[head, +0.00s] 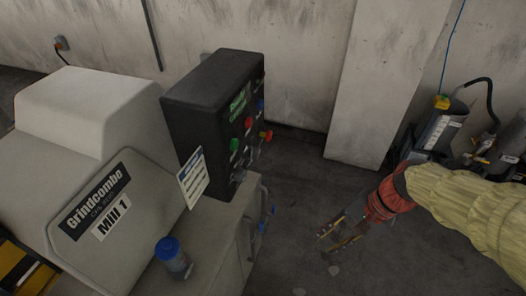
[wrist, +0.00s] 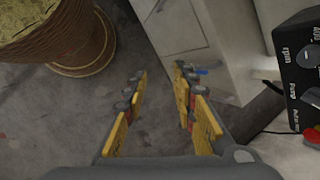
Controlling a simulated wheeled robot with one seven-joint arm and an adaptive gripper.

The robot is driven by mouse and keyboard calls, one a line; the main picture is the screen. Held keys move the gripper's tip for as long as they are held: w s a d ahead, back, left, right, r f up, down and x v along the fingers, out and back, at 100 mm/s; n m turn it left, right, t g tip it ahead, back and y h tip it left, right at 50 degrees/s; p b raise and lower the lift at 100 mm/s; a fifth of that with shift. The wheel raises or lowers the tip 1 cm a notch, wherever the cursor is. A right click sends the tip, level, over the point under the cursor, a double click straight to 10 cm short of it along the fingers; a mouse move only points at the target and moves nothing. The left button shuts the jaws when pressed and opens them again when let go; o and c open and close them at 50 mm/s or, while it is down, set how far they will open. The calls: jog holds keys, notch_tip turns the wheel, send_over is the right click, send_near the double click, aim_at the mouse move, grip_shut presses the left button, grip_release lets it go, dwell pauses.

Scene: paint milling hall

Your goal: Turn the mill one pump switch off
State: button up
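A black control box (head: 215,105) stands on the mill marked "Mill 1" (head: 112,215). Its right-hand face carries a green label, red, green and blue controls and small dark switches, seen at a steep angle. I cannot tell which one is the pump switch, nor its position. The box also shows cut off at the right edge of the wrist view (wrist: 291,65), with white lettering that seems to read "rpm" and "Pump". My gripper (head: 341,242) is open and empty, in the air to the right of the mill and lower than the box, apart from it.
A blue-capped container (head: 173,258) stands on the mill's front edge. A white text card (head: 194,178) stands beside the box. Blue handles (head: 267,217) stick out of the mill's right side. A pale pillar (head: 383,80) and equipment (head: 440,125) are behind. The floor between is clear.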

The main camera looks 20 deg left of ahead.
jog(key=w+a+f+m+g+y+p, duration=0.1)
jog(key=w+a+f+m+g+y, duration=0.15)
jog(key=w+a+m+y, duration=0.5)
jog(key=m+t+y, duration=0.6)
jog(key=m, duration=0.6)
send_near(254, 153)
jog(key=w+a, duration=0.1)
jog(key=a, duration=0.6)
jog(key=shift+w, duration=0.15)
jog(key=shift+f+g+h, duration=0.1)
jog(key=shift+g+h, duration=0.15)
jog(key=shift+g, duration=0.2)
jog(key=shift+c, duration=1)
grip_shut()
